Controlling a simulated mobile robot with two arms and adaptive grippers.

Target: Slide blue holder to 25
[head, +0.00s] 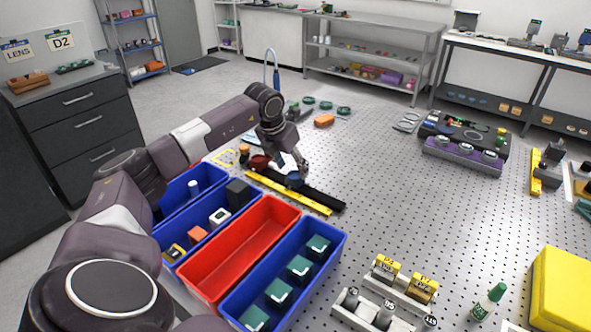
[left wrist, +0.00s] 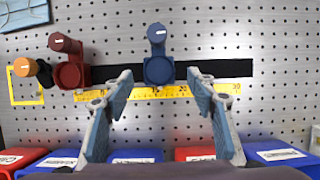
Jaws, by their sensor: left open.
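The blue holder (head: 294,180) sits on a black rail (head: 325,200) beside a yellow ruler (head: 303,198). In the left wrist view the blue holder (left wrist: 158,68) stands on the black rail (left wrist: 108,75), above the yellow scale (left wrist: 180,92) and left of its 30 mark. My left gripper (head: 298,172) is over the holder; in the left wrist view my left gripper (left wrist: 157,78) is open, with one finger on each side of the holder and gaps showing. A dark red holder (left wrist: 71,68) is on the rail to the left. My right gripper is not in view.
A red bin (head: 240,248) and blue bins (head: 338,240) stand in front of the rail. An orange-topped post and yellow frame (left wrist: 25,82) lie left of the red holder. Right of the rail the perforated table is clear for some distance.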

